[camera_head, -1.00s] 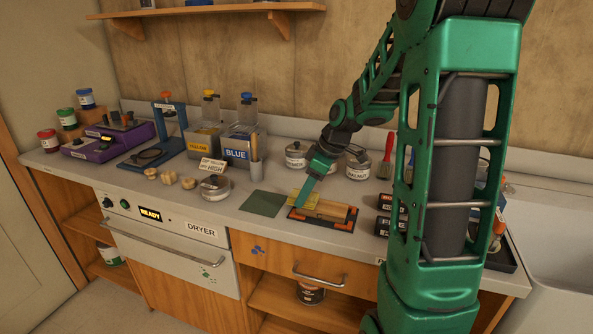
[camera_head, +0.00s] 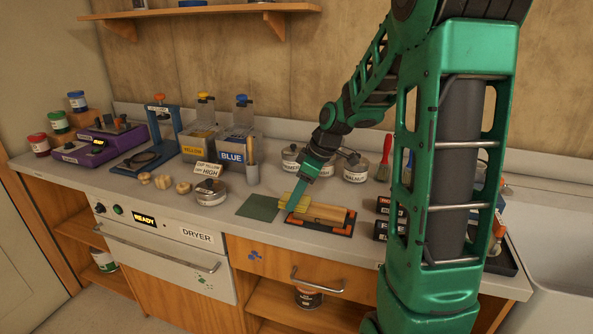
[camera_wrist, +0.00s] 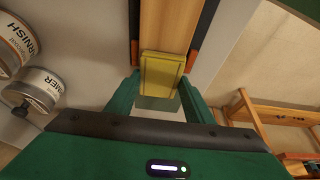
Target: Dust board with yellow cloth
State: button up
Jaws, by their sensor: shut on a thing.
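The yellow cloth (camera_wrist: 163,75) is a folded pad. My gripper (camera_wrist: 160,88) is shut on it in the wrist view. The wooden board (camera_head: 325,211) lies in a black holder with orange corners (camera_head: 335,228) on the counter. In the head view the cloth (camera_head: 296,200) is at the board's left end, with my gripper (camera_head: 293,204) above it. The board (camera_wrist: 170,25) runs away from the cloth in the wrist view. The cloth overlaps the board's near end there; whether it presses on it, I cannot tell.
A green mat (camera_head: 259,207) lies left of the holder. Lidded tins (camera_head: 355,171) stand behind it, and black labelled blocks (camera_head: 387,229) to its right. A round tin (camera_head: 210,192) and yellow and blue containers (camera_head: 238,147) stand further left. A sink (camera_head: 560,240) is at far right.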

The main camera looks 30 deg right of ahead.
notch_tip(320, 180, up, 2)
jog(key=shift+s+r, duration=0.1)
jog(key=shift+s, duration=0.05)
jog(key=shift+d+r, duration=0.2)
jog(key=shift+r, duration=0.9)
jog(key=shift+d+r, duration=0.15)
jog(key=shift+r, duration=1.55)
